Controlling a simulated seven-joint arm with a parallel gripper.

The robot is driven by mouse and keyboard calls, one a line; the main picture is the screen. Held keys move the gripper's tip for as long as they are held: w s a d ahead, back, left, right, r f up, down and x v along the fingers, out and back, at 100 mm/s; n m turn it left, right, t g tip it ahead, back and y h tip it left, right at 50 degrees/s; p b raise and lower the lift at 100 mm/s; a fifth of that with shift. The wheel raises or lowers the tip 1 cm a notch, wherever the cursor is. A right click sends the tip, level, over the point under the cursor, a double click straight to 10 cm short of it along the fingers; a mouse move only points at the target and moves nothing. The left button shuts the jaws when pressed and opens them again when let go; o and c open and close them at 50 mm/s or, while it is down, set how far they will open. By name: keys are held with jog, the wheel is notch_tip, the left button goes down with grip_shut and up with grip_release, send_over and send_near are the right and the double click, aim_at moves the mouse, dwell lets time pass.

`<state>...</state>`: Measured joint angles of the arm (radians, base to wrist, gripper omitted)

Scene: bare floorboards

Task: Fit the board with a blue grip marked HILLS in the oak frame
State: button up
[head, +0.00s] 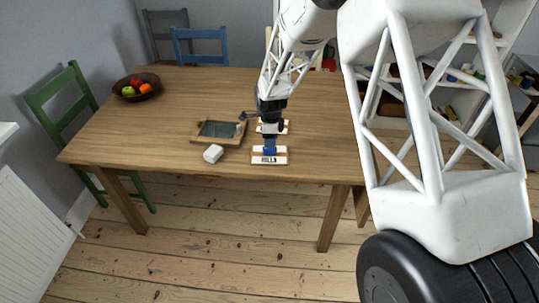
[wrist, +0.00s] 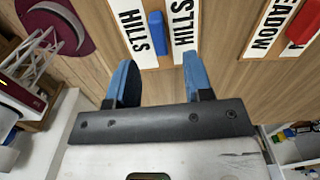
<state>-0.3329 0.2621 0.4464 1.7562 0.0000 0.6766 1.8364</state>
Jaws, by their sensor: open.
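The HILLS board (head: 269,160) lies on the table near its front edge, with white lettered strips on both sides of its blue grip. In the wrist view the blue grip (wrist: 156,33) stands between the strips (wrist: 131,35), just beyond my fingertips and roughly centred between them. My gripper (wrist: 159,62) is open, with two blue fingers apart and nothing between them. In the head view my gripper (head: 269,143) is over the HILLS board; its fingers partly hide the grip. The oak frame (head: 195,137) lies left of the board, with a dark grey inside.
A MEADOW board (wrist: 269,27) with a red grip (wrist: 303,24) lies near the HILLS board. A fruit bowl (head: 136,88) stands far left.

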aim_at(269, 152)
jog(key=shift+a+f, duration=0.15)
jog(key=shift+f, duration=2.45)
grip_shut()
